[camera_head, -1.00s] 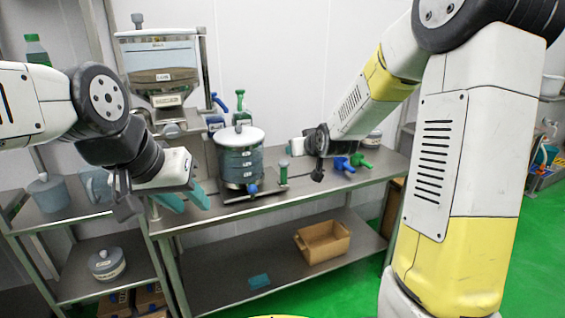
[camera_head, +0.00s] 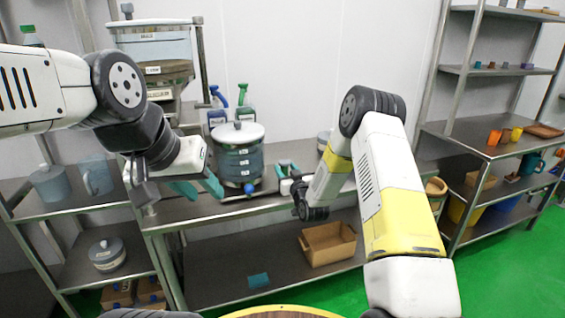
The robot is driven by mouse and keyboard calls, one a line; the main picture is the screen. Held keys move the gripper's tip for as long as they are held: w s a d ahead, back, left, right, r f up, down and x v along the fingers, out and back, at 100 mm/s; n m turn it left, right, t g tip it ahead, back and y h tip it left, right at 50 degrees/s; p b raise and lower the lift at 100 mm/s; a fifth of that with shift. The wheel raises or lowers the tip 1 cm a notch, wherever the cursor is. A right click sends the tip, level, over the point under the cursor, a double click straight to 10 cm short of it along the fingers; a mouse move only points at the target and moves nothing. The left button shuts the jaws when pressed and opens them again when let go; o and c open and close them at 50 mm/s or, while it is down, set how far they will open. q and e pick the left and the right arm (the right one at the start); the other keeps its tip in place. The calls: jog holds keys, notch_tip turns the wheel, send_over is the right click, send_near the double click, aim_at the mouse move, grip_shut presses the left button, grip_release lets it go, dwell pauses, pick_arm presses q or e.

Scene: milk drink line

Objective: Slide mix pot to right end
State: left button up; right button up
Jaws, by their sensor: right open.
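The mix pot (camera_head: 238,158) is a grey-blue banded pot with a pale lid and a blue tap (camera_head: 249,188) low on its front. It stands upright on the steel table (camera_head: 190,212). My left gripper (camera_head: 198,189) has teal fingertips spread apart, in front and to the left of the pot, with nothing between them. My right gripper (camera_head: 287,169) is to the right of the pot, its teal fingertips open and pointing toward it. A gap shows between these fingers and the pot. My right forearm hides much of the table's right end.
A hopper stand (camera_head: 155,60) rises at the left. A tan bin (camera_head: 327,243) sits on the lower shelf. A shelf rack (camera_head: 470,140) stands at the right.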

jog(key=x, duration=0.5)
jog(key=shift+c, duration=0.3)
grip_shut()
dwell(1.1)
